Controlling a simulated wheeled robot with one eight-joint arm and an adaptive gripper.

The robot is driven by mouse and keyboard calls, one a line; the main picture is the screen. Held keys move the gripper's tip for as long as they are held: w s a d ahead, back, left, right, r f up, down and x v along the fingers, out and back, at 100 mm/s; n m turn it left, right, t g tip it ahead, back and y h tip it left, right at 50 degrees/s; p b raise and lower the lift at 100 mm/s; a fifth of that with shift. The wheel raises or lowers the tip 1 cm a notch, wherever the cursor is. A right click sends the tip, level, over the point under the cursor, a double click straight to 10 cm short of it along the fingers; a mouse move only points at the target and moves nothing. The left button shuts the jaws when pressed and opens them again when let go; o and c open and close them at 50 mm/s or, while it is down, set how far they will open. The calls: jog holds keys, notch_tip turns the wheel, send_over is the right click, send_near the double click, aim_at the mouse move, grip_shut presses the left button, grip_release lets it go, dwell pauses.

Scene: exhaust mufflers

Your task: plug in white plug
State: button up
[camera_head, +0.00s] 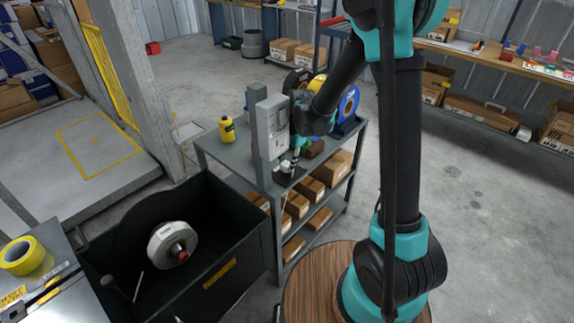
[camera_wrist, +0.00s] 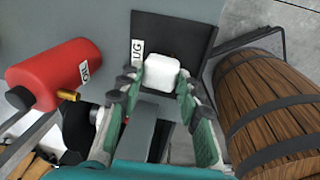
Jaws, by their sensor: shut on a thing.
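The white plug (camera_wrist: 162,73) shows in the wrist view as a rounded white block between my fingertips. My gripper (camera_wrist: 158,82) is shut on it, with one finger on each side. The plug is in front of a black square (camera_wrist: 185,33) whose label is partly covered, with "UG" readable. I cannot tell whether the plug touches the square. In the head view my gripper (camera_head: 290,160) is low over the grey cart's top (camera_head: 225,150), with the plug (camera_head: 285,165) small and partly hidden. No socket can be made out clearly.
A grey post with a box (camera_head: 270,125) stands close beside my gripper. A yellow bottle (camera_head: 226,129) is on the cart. A red canister (camera_wrist: 55,75) lies left in the wrist view, and a wooden barrel (camera_wrist: 265,100) is at right. A black bin (camera_head: 215,240) stands before the cart.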

notch_tip(320, 180, up, 27)
jog(key=shift+f, duration=0.2)
dwell(0.6)
jog(key=w+d+f+m+h, duration=0.1)
jog(key=w+d+f+m, duration=0.2)
jog(key=d+f+m, duration=0.8)
jog(key=w+d+f+m+t+h, duration=0.1)
jog(key=w+d+f+m+h, duration=0.1)
jog(key=d+f+m, duration=1)
notch_tip(320, 180, down, 9)
jog(key=w+m, duration=0.1)
jog(key=m, duration=0.3)
jog(key=shift+w+d+r+m+h, duration=0.15)
jog(key=shift+w+d+m+h, duration=0.1)
jog(key=shift+w+m+h, duration=0.05)
